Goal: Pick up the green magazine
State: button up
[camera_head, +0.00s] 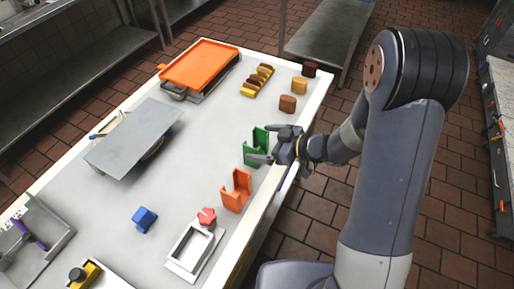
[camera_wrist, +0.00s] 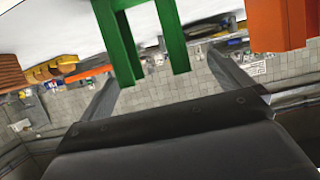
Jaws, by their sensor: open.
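The green magazine (camera_head: 249,155) stands upright on the pale table near its right edge, an open bracket shape with tall walls. My gripper (camera_head: 265,143) is at the table edge, just right of it, with its fingers pointing at it. The two fingers are spread and nothing is held. In the wrist view the green magazine (camera_wrist: 119,42) fills the top middle, and my gripper (camera_wrist: 165,78) is open below it. I cannot tell whether the fingers touch it or straddle it.
An orange magazine (camera_head: 236,191) stands just nearer, also in the wrist view (camera_wrist: 275,25). A red part (camera_head: 207,216), white frame (camera_head: 176,256) and blue block (camera_head: 145,219) lie nearer. Brown and yellow pieces (camera_head: 287,104) sit behind. A grey plate (camera_head: 132,137) and orange tray (camera_head: 201,61) are left.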

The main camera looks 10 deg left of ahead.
jog(key=shift+w+p+x, duration=0.15)
jog(key=shift+p+x, duration=0.15)
jog(key=shift+x, duration=1)
jog(key=shift+w+p+x, duration=0.1)
jog(key=shift+p+x, duration=0.15)
jog(key=shift+x, duration=1.05)
jog(key=shift+d+f, duration=0.1)
jog(key=shift+d, duration=0.05)
jog(key=shift+c, duration=0.4)
jog(key=c, duration=1.1)
